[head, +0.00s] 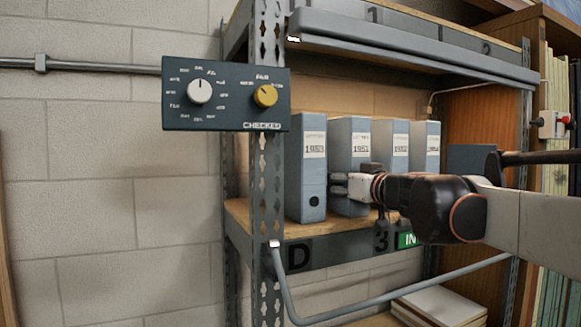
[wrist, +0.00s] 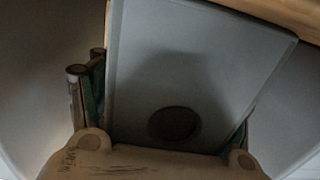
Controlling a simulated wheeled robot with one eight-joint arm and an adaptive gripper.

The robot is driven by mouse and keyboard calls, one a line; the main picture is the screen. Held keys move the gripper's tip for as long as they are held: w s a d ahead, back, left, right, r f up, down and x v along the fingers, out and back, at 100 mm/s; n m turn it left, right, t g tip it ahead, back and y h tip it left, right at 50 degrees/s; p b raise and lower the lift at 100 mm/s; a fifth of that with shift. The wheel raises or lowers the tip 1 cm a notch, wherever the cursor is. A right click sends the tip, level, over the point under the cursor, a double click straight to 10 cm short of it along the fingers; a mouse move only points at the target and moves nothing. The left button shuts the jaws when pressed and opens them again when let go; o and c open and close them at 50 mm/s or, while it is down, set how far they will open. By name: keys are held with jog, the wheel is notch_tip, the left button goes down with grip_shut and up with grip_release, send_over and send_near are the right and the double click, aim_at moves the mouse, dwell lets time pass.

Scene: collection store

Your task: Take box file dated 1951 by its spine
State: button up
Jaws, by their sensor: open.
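The box file labelled 1951 (head: 350,140) stands upright on the shelf, second from the left in a row of blue-grey files. My gripper (head: 338,184) is in front of the lower part of its spine and hides the finger hole there. In the wrist view a file spine (wrist: 190,65) with a dark round hole (wrist: 174,123) fills the middle. My gripper (wrist: 165,110) is open, with one finger to each side of this spine. Whether the fingers touch it I cannot tell.
A file with a less clear date (head: 312,185) stands close on the left; files 1952 (head: 398,140) and one more (head: 427,140) stand on the right. A dark control panel (head: 226,94) and a rack post (head: 268,200) are at the left. A grey rail (head: 400,300) runs below.

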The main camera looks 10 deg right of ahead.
jog(key=shift+s+d+r, duration=0.25)
jog(key=shift+s, duration=0.15)
jog(key=shift+w+a+f, duration=0.1)
jog(key=shift+w, duration=0.05)
jog(key=c, duration=1.6)
jog(key=shift+o, duration=0.2)
